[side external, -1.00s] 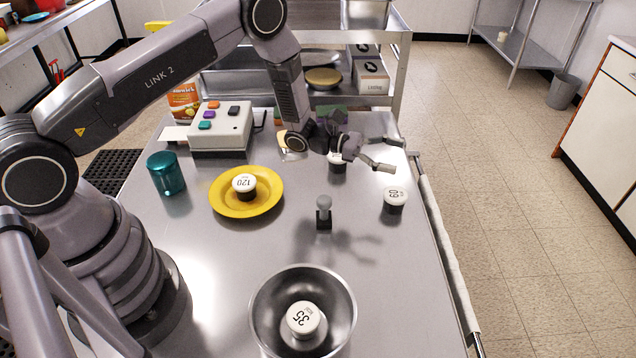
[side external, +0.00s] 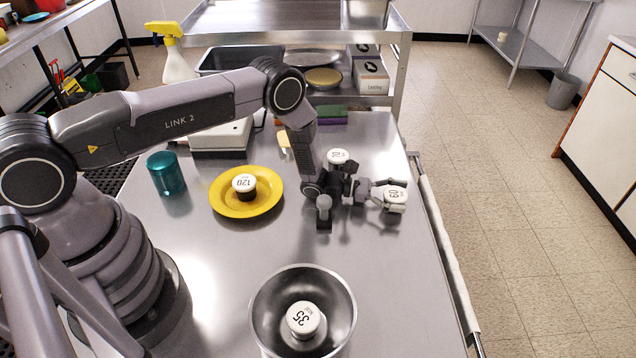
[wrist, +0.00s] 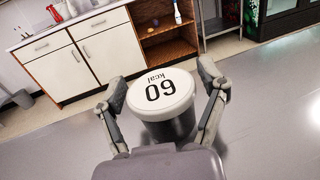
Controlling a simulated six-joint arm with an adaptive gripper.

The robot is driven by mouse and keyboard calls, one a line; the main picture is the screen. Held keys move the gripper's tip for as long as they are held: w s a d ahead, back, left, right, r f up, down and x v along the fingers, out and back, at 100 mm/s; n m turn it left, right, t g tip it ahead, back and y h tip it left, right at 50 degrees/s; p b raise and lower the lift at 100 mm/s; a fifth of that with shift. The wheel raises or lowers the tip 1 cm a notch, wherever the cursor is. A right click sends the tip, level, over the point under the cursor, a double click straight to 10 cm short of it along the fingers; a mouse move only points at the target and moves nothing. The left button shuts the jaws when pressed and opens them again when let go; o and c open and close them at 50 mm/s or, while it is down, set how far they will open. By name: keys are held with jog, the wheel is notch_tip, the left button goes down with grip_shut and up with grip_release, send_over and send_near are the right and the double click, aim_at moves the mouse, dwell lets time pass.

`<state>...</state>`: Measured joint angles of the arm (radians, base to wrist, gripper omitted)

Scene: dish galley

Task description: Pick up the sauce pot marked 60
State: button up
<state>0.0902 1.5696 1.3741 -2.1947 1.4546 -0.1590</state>
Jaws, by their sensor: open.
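The sauce pot marked 60 (wrist: 160,93) has a white lid and a dark body. In the wrist view it stands upright between my open fingers, with a finger on each side; I cannot tell whether they touch it. In the side view the same pot (side external: 395,197) is near the table's right edge. My gripper (side external: 392,190) is low over the table around this pot, coming from the left. It also shows in the wrist view (wrist: 162,100).
Behind my gripper is another white-lidded pot (side external: 337,156). A yellow plate (side external: 219,203) holds the pot marked 120 (side external: 244,184). A steel bowl (side external: 264,288) holds the pot marked 35 (side external: 303,319). A teal canister (side external: 166,174) stands left.

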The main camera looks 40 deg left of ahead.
jog(key=shift+w+d, duration=0.35)
jog(key=shift+d, duration=0.2)
jog(key=c, duration=1.1)
